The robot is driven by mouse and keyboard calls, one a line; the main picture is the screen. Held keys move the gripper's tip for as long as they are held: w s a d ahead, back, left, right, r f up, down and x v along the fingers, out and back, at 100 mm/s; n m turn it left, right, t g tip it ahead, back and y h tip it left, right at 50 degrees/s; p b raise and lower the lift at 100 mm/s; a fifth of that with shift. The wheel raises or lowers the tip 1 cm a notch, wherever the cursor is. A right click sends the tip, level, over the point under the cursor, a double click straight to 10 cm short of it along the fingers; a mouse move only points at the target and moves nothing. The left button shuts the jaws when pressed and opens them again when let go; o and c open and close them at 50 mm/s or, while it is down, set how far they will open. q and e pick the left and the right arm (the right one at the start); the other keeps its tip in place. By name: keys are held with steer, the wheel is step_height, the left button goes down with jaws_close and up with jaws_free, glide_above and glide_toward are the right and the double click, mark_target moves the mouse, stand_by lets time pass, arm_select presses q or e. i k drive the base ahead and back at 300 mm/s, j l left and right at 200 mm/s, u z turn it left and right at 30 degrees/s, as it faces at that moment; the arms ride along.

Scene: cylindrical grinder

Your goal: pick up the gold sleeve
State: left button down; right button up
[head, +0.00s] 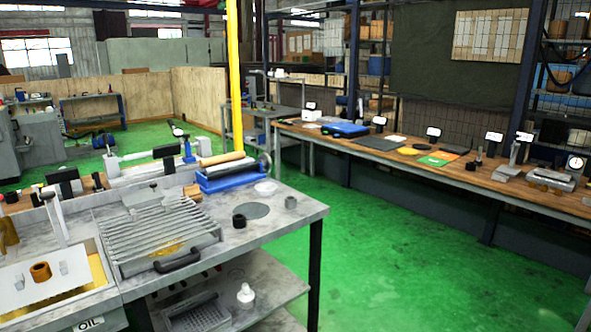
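A short gold-brown sleeve (40,271) stands upright on a white plate in the oil tray (92,312) at the lower left. Its open top faces up. A small pale block stands on each side of it, apart from it. Another gold-coloured piece (8,235) shows at the left edge, partly cut off, and I cannot tell its full shape. Neither of my grippers is in view.
A slatted rack (160,235) with a black handle (178,260) stands right of the tray. Green floor (400,255) is clear before the wooden workbench (480,180).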

mark_target(41, 272)
steer(key=u, duration=1)
